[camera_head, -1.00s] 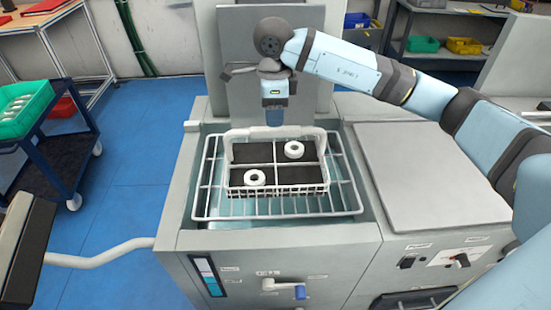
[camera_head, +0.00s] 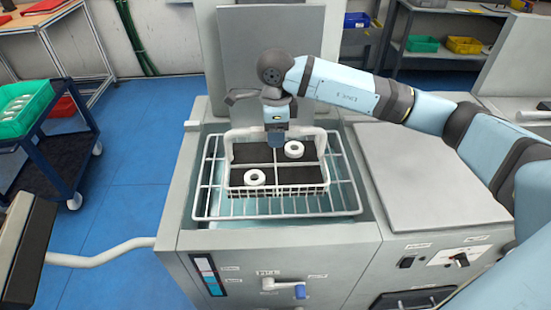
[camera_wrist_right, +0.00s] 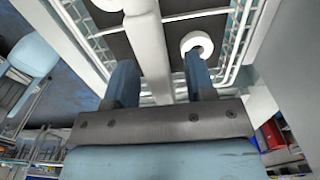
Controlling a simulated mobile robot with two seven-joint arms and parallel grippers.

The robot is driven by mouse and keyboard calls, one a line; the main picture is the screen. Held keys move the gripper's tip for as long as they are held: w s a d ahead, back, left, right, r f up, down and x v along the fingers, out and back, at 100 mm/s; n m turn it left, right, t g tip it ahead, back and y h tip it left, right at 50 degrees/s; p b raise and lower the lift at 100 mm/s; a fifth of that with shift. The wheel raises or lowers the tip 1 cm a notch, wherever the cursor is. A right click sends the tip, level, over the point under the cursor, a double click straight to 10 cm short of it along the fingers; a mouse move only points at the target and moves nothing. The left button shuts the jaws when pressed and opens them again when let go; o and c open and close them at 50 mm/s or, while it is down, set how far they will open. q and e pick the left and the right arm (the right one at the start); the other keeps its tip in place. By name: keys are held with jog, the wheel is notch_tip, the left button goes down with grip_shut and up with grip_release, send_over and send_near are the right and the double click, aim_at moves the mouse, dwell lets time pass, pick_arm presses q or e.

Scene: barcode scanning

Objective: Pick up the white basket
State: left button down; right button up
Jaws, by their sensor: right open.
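The white basket (camera_head: 300,189) sits on a white wire rack in the machine's open basin. It has a dark bottom, a wire rim and a thick white handle (camera_head: 240,134). Two white rings lie inside it, one at the front left (camera_head: 254,177) and one at the back right (camera_head: 294,149). My right gripper (camera_head: 277,140) is at the middle of the handle. In the right wrist view its two open fingers (camera_wrist_right: 160,80) stand on either side of the handle bar (camera_wrist_right: 150,52), with gaps visible. My left gripper is not in view.
The wire rack (camera_head: 345,190) surrounds the basket. A raised lid (camera_head: 262,50) stands behind the basin. A flat grey worktop (camera_head: 425,175) lies to the right. A blue cart (camera_head: 50,150) with a green bin (camera_head: 25,108) stands at the left on open blue floor.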

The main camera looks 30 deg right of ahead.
jog(key=shift+f, duration=0.2)
dwell(0.4)
jog(key=shift+r, duration=0.1)
grip_shut()
